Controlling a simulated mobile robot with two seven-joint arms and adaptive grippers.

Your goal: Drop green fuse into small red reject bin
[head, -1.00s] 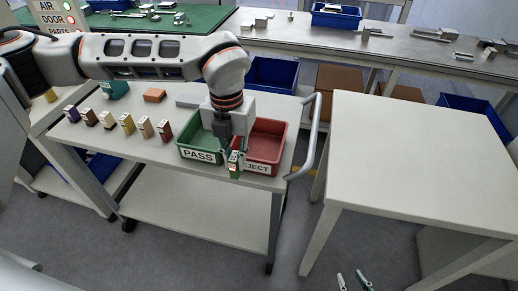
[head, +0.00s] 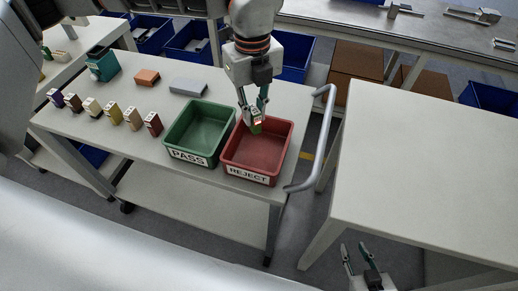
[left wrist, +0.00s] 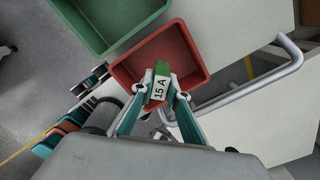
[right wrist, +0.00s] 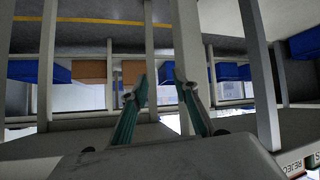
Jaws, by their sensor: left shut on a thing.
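The green fuse (head: 256,126), with a white "15 A" label in the left wrist view (left wrist: 160,85), is held between the fingertips of my left gripper (head: 255,118). My left gripper is shut on it, above the far-left part of the red reject bin (head: 281,158). In the left wrist view the red bin (left wrist: 196,50) lies beneath the fuse and looks empty. The bin stands on the cart top, its front labelled REJECT. My right gripper (head: 361,260) is open and empty, low at the bottom right; its spread fingers also show in the right wrist view (right wrist: 170,95).
A green PASS bin (head: 169,145) stands directly left of the red bin. Several coloured fuses (head: 105,111) stand in a row on the cart's left. A teal holder (head: 102,63), an orange block (head: 147,77) and a grey block (head: 188,87) lie behind. A handle (head: 325,135) borders the cart's right.

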